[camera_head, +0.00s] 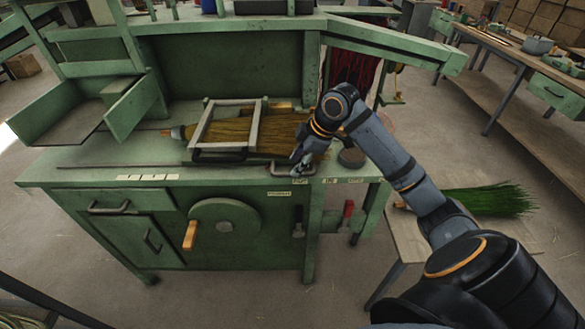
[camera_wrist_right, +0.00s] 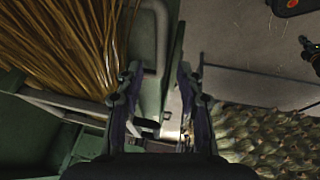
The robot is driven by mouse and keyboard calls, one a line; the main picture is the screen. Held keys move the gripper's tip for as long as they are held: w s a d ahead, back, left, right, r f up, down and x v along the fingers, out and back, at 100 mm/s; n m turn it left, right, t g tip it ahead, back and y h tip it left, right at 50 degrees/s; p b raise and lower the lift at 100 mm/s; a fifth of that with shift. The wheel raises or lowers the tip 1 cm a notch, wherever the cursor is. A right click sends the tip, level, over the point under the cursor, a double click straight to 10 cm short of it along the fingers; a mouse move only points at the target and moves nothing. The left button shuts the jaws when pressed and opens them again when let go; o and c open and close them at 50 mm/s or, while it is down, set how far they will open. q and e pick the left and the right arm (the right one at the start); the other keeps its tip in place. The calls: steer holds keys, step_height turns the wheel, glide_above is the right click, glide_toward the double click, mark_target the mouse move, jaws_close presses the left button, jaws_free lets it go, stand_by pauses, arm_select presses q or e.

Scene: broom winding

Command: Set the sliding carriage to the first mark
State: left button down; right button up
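The carriage is a grey rectangular frame (camera_head: 198,128) lying over straw bristles on the green machine's top. A grey handle (camera_head: 280,174) sticks out from its lower right side. My right gripper (camera_head: 300,164) is pointed down at the right end of this handle. In the right wrist view its two fingers (camera_wrist_right: 158,78) are apart, with a grey handle bar (camera_wrist_right: 157,45) between them or just below. I cannot tell whether they touch it. My left gripper is out of view.
Straw bristles (camera_wrist_right: 50,45) lie close left of my right gripper. A dark round knob (camera_head: 351,157) stands to its right. A green-bristled broom (camera_head: 490,200) lies on a low table at right. The bench top left of the carriage is mostly clear, with a thin rod.

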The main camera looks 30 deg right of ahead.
steer(key=shift+x, duration=1.9)
jaws_close()
